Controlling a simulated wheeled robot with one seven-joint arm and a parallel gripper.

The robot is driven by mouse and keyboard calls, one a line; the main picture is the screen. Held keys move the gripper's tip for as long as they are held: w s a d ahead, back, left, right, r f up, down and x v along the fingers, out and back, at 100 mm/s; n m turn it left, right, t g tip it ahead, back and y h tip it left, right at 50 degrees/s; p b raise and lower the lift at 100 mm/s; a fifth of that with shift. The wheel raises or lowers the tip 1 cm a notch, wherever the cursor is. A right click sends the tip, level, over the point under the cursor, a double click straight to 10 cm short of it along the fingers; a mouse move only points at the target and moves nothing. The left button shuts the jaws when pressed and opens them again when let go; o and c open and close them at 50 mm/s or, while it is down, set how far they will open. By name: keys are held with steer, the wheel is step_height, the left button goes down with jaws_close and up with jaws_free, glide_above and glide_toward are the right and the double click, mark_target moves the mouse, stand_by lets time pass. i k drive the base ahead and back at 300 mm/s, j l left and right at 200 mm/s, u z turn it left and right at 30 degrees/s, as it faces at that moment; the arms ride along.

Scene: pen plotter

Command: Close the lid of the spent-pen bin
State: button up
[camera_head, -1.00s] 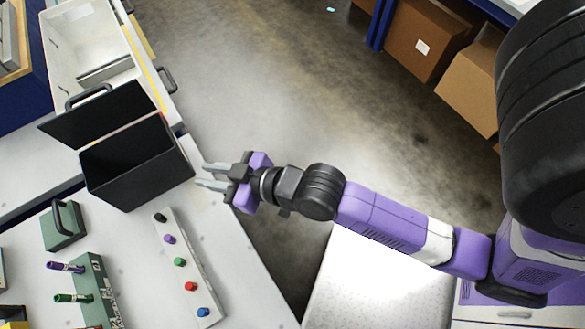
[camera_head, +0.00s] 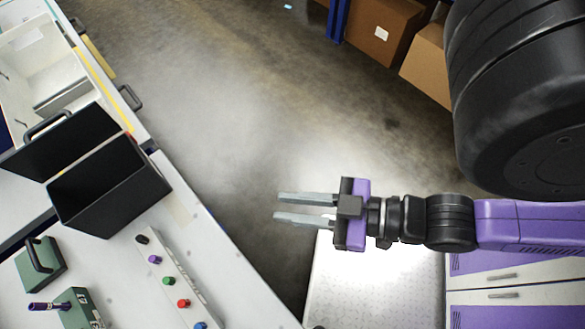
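The spent-pen bin (camera_head: 115,200) is a black open box on the white worktop at the left. Its black lid (camera_head: 62,146) stands open, leaning back on the bin's far-left side, with a handle (camera_head: 47,124) on its outer face. The inside of the bin looks dark, and its floor is hard to make out. My gripper (camera_head: 277,208) is open and empty. Its two grey fingers point left, to the right of the bin and well apart from it, past the worktop's edge.
A white rail with several coloured pen caps (camera_head: 168,281) lies in front of the bin. A green block with a handle (camera_head: 40,262) and a green pen holder (camera_head: 80,308) stand at the lower left. A white open drawer (camera_head: 60,75) lies behind the lid. Floor is clear between bin and gripper.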

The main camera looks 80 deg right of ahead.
mark_target(42, 157)
steer(key=u, duration=0.4)
steer(key=i+l+u, duration=0.1)
steer(key=l+u, duration=0.15)
steer(key=u, duration=0.15)
steer(key=l+u, duration=0.25)
steer(key=u, duration=0.15)
steer(key=l+u, duration=0.6)
steer(key=u, duration=0.2)
steer(key=k+l+u, duration=0.15)
steer(key=l, duration=0.3)
steer(key=l+u, duration=0.1)
steer(key=l, duration=0.35)
steer(key=k+l+u, duration=0.15)
steer(key=l, duration=0.25)
steer(key=k+l+u, duration=0.1)
steer(key=l, duration=0.35)
steer(key=k+l+u, duration=0.15)
steer(key=l, duration=0.25)
steer(key=k+l+u, duration=0.15)
steer(key=k+l, duration=0.2)
steer(key=l, duration=0.15)
steer(key=k+l, duration=0.2)
steer(key=l, duration=0.2)
steer(key=k+l, duration=0.15)
steer(key=l, duration=0.2)
steer(key=k+l, duration=0.2)
steer(key=l, duration=0.2)
steer(key=k+l, duration=0.2)
steer(key=l, duration=0.15)
